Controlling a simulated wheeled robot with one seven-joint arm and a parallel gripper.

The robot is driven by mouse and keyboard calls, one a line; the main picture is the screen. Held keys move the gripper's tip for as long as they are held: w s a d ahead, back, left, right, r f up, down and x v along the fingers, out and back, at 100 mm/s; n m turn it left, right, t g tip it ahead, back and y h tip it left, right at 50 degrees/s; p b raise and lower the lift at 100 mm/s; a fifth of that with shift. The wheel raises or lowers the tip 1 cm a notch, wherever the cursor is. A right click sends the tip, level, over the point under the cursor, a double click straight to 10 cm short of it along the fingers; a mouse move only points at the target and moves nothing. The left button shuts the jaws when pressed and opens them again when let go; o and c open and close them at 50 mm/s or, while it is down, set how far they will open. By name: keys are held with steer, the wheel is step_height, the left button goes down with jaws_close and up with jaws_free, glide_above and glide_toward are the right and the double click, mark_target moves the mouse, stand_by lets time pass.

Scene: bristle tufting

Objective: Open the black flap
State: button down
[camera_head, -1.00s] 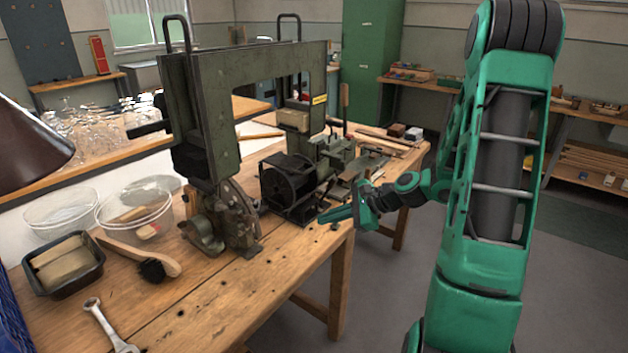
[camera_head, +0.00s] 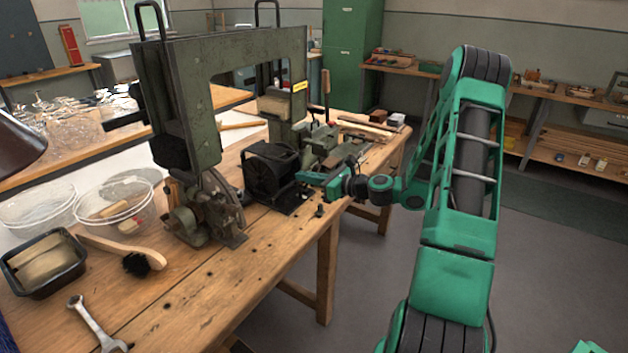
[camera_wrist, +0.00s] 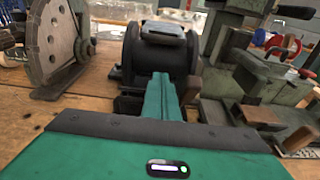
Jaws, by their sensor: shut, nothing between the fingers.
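The black drum-shaped unit (camera_head: 270,168) stands on the bench in the middle of the green machine. In the wrist view, the black drum (camera_wrist: 135,62) is straight ahead, with a dark flat plate (camera_wrist: 163,34) on its top that looks like the black flap. The plate lies roughly level; I cannot tell how it is hinged. My gripper (camera_head: 302,177) is shut and empty, just right of the drum. In the wrist view, the gripper's green fingers (camera_wrist: 160,82) point at the drum's front, below the plate. I cannot tell whether they touch it.
The tall green machine frame (camera_head: 190,95) and a toothed metal sector (camera_head: 212,205) stand left of the drum. A vise-like green block (camera_wrist: 262,75) is close on the right. A brush (camera_head: 125,255), a wrench (camera_head: 92,320) and clear bowls (camera_head: 115,205) lie on the bench (camera_head: 225,290).

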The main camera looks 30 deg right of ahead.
steer(key=x, duration=0.3)
steer(key=shift+w+a, duration=0.2)
steer(key=shift+s+d+r, duration=0.1)
steer(key=shift+s+r, duration=0.05)
steer(key=shift+r, duration=0.45)
steer(key=shift+s+d+r, duration=0.1)
steer(key=shift+s+r, duration=0.05)
steer(key=shift+r, duration=0.45)
steer(key=shift+s+d+r, duration=0.1)
steer(key=shift+r, duration=0.7)
steer(key=shift+r, duration=0.1)
